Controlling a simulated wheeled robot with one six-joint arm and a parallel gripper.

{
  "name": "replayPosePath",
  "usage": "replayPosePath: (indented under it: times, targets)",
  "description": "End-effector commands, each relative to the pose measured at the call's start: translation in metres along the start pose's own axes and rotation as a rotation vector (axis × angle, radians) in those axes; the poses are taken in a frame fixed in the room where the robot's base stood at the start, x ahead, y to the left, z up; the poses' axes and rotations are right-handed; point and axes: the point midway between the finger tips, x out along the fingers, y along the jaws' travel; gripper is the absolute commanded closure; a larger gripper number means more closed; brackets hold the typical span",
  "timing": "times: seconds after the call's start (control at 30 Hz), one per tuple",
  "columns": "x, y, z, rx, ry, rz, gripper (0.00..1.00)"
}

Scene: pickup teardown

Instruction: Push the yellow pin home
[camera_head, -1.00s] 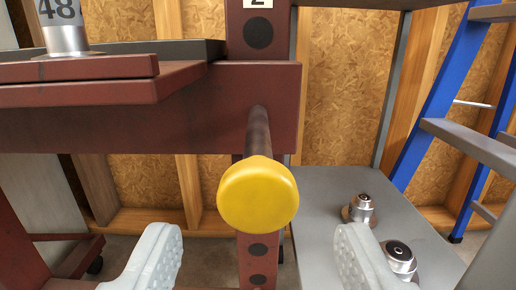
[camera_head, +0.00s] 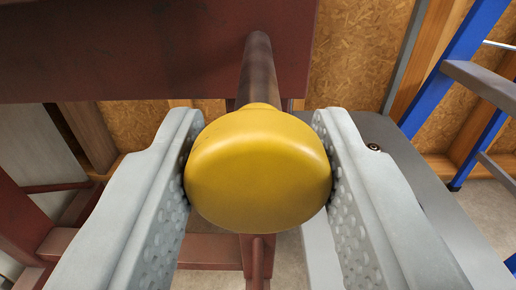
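The yellow pin head (camera_head: 258,168) is a rounded knob in the middle of the view, facing me. Its dark metal shaft (camera_head: 258,72) runs away from me into the dark red beam (camera_head: 150,50), and a length of shaft shows between head and beam. My gripper (camera_head: 256,150) has one pale grey dimpled finger on each side of the yellow head. Both fingers appear to touch the head's sides, or nearly so. I cannot tell whether they press on it. The hole where the shaft enters the beam shows no detail.
A grey table top (camera_head: 400,160) lies at the right behind the right finger, with a small metal fitting (camera_head: 374,147) on it. A blue ladder (camera_head: 445,90) stands at the right. Red frame parts (camera_head: 30,215) stand at the lower left.

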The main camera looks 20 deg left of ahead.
Motion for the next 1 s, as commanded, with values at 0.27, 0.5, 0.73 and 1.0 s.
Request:
replayPosePath:
  times: [0.27,0.5,0.73,1.0]
  targets:
    - [0.015,0.0,0.001,0.0,-0.001,0.0,1.0]
    - [0.07,0.0,0.0,0.0,0.001,0.0,1.0]
    - [0.094,0.0,0.0,0.0,0.0,0.0,1.0]
    - [0.095,0.0,-0.001,0.0,0.001,0.0,1.0]
